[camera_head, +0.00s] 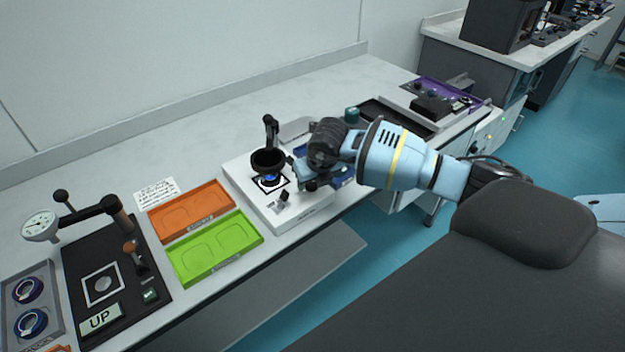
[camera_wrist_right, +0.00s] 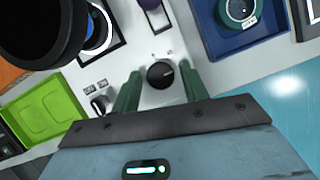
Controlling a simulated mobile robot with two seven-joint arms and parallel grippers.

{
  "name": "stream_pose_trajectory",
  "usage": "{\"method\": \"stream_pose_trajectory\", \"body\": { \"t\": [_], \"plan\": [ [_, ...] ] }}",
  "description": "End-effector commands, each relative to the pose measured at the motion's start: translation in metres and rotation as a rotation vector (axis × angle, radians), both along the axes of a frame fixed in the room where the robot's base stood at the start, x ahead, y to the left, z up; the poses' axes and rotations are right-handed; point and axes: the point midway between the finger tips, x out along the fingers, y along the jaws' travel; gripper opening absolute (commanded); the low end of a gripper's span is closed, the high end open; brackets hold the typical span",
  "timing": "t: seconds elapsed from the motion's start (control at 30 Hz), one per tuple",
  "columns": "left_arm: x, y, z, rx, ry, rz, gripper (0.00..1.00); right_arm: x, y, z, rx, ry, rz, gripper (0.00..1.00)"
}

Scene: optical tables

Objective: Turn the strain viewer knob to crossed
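The strain viewer is a white box (camera_head: 247,183) with a black round viewing head (camera_head: 268,162) over a lit blue stage. In the right wrist view its round black knob (camera_wrist_right: 160,75) with a white pointer mark sits on the white panel. My right gripper (camera_wrist_right: 160,88) has its two green fingers on either side of the knob, apart, with a gap showing on each side. In the head view my right gripper (camera_head: 303,178) is over the viewer's right front part and hides much of it. My left gripper is not in view.
A black switch (camera_wrist_right: 100,104) is left of the knob. Orange (camera_head: 190,211) and green (camera_head: 215,249) trays lie left of the viewer. A blue tray (camera_wrist_right: 240,34) lies to its right.

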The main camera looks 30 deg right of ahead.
Motion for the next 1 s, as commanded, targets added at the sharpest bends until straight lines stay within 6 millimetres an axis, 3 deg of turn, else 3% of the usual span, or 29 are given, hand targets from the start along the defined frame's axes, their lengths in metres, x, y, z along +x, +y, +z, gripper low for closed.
{"method": "stream_pose_trajectory", "body": {
  "t": [0.37,0.8,1.0],
  "plan": [
    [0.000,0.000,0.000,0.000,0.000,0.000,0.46,-0.001,0.000,0.002,-0.001,-0.001,0.002,0.52],
    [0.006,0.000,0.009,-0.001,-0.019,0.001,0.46,-0.023,0.003,0.059,0.000,-0.004,0.001,0.52],
    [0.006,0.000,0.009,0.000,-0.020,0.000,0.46,-0.029,0.004,0.071,-0.001,-0.001,0.001,0.52]
  ]
}}
